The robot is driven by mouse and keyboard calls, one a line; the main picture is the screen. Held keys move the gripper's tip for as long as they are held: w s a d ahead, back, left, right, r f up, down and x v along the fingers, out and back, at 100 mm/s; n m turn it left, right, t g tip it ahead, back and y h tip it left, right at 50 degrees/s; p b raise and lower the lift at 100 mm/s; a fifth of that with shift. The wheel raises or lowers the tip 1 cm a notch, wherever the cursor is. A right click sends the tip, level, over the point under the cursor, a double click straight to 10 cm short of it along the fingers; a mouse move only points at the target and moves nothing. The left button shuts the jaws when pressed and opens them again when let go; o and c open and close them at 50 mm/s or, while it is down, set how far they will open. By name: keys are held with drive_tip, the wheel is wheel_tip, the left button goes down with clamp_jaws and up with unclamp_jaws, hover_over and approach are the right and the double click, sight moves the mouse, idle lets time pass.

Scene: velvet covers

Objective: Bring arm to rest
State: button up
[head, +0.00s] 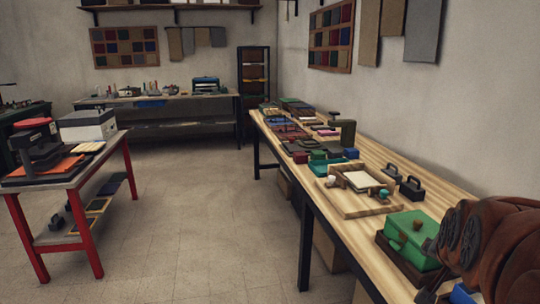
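A brown, rounded form with disc-like parts fills the lower right corner of the head view, in front of the long wooden table (408,182). It may be part of my arm, but I cannot be sure. No fingertips of my gripper can be made out. A green case (408,240) on a dark base sits on the table just left of this form, and the gap between them is hard to judge.
A wooden tray (345,207) holds a pale block. Dark-handled tools (411,187) and several coloured boxes lie farther along the table. A red-legged cart (85,232) stands at left, and a workbench (190,97) at the back. The floor (190,220) between them is clear.

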drive_tip(key=s+a+f+n+g+y+b, duration=0.2)
drive_tip(key=s+a+f+n, duration=0.1)
drive_tip(key=a+f, duration=0.35)
drive_tip(key=s+a+f+n+g+y+b, duration=0.25)
drive_tip(key=a+f, duration=0.25)
drive_tip(key=f, duration=0.3)
drive_tip(key=s+a+f+n+g+b, duration=0.2)
drive_tip(key=s+a+f+n+g, duration=0.15)
drive_tip(key=s+f, duration=0.2)
drive_tip(key=s+a+f+n+g+b, duration=0.2)
drive_tip(key=s+a+f, duration=0.25)
drive_tip(key=s, duration=0.25)
wheel_tip(320, 180, up, 24)
drive_tip(key=s+p, duration=0.1)
drive_tip(key=p, duration=2.1)
drive_tip(key=shift+s+f+t+y, duration=0.25)
drive_tip(key=shift+s+t+y, duration=0.1)
drive_tip(key=shift+s+t, duration=0.05)
